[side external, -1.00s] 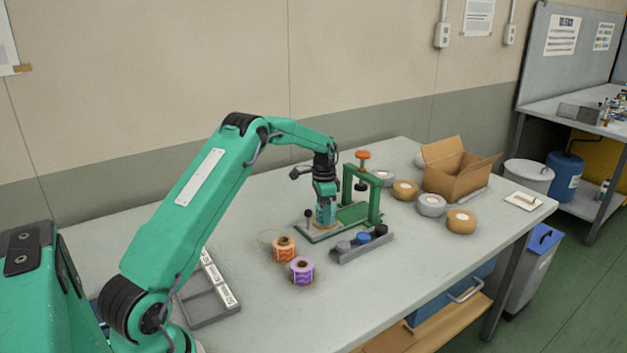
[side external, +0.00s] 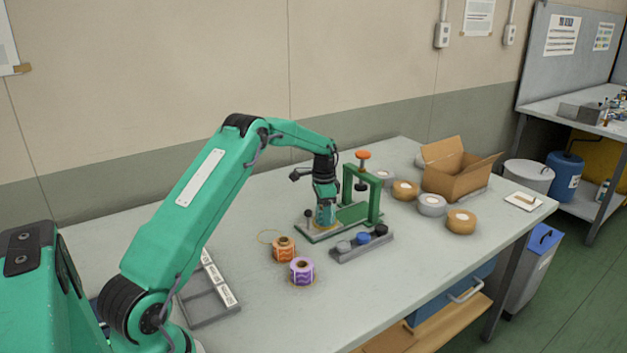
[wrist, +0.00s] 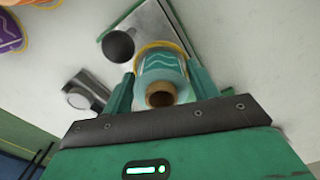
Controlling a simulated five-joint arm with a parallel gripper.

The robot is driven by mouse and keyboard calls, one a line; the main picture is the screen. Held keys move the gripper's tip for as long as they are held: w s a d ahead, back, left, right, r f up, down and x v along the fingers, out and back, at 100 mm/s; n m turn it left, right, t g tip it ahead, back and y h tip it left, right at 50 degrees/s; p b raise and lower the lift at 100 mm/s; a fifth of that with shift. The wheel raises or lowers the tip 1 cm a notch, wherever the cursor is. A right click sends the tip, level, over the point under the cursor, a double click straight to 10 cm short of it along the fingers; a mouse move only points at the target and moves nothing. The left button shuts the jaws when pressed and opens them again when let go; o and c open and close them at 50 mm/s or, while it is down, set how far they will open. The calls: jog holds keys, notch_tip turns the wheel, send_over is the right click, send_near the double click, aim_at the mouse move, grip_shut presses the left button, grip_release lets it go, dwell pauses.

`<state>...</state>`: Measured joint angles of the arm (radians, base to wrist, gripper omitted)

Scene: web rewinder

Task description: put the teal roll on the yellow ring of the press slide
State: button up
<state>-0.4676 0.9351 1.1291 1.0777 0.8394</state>
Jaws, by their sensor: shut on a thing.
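The teal roll (wrist: 160,68), with pale wavy lines and a brown core, is between the two fingers of my gripper (wrist: 161,74) in the wrist view. My gripper (side external: 326,205) is shut on it. The roll (side external: 326,215) looks upright over the left part of the press slide (side external: 315,234) in the side view. The yellow ring (wrist: 158,45) shows as a rim around the roll's far end. The roll hides most of the ring, and I cannot tell whether its lower end touches the slide.
A dark-knobbed post (side external: 308,217) stands close beside the roll. The green press frame (side external: 374,200) with an orange knob rises to the right. An orange roll (side external: 284,249), a purple roll (side external: 302,271) and a grey rack (side external: 350,252) are in front.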

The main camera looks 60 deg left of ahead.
jog(key=shift+f, duration=0.3)
dwell(0.7)
jog(key=o, duration=1.3)
jog(key=shift+c, duration=0.2)
jog(key=shift+r, duration=0.1)
notch_tip(320, 180, up, 7)
jog(key=shift+r, duration=0.15)
dwell(0.4)
dwell(0.6)
